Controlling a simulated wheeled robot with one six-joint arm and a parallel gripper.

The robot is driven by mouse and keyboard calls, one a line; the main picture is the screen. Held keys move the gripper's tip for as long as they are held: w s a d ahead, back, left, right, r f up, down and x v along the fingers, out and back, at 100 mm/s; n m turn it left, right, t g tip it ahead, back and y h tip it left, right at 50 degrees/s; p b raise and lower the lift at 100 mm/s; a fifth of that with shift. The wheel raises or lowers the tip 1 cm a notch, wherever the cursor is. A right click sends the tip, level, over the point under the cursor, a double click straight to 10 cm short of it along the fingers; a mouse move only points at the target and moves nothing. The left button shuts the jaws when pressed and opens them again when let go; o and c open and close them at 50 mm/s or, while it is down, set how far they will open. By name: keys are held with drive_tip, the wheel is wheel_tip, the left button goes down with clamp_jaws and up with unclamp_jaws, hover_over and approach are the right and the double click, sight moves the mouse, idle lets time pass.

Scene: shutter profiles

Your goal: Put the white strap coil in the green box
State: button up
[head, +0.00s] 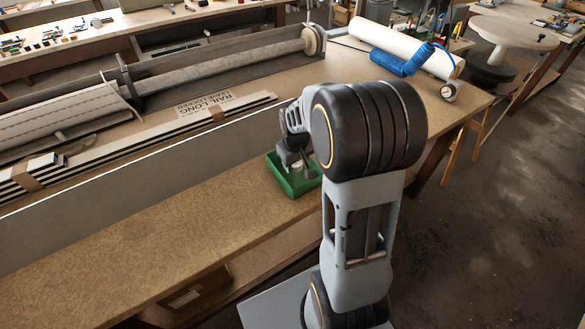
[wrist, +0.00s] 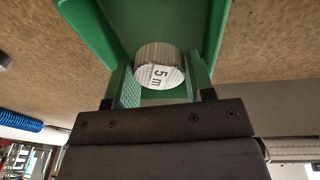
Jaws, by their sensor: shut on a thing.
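The green box (head: 284,183) stands on the bench near its front edge, beside the long grey panel; its walls also fill the upper part of the wrist view (wrist: 92,22). My gripper (head: 297,166) is low at the box, pointing down into its opening. In the wrist view my gripper (wrist: 163,82) is shut on the white strap coil (wrist: 158,66), a ribbed white roll marked "5 m". The coil lies between the two fingers, with green box behind it. I cannot tell whether the coil touches the box floor.
The long grey panel (head: 150,190) stands along the bench just left of the box. Behind it lie striped profiles (head: 110,150) and a long roller shaft (head: 220,72). A blue hose coil (head: 400,63) and a white roll (head: 385,40) lie at the far right. The bench front is clear.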

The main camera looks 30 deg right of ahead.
sight(294, 174)
drive_tip(key=shift+w+d+f, duration=0.15)
drive_tip(key=shift+w+f, duration=0.35)
drive_tip(key=shift+f, duration=0.15)
wheel_tip(294, 174, down, 3)
drive_tip(key=shift+w, duration=0.15)
drive_tip(key=shift+f, duration=0.15)
drive_tip(key=shift+f, duration=0.1)
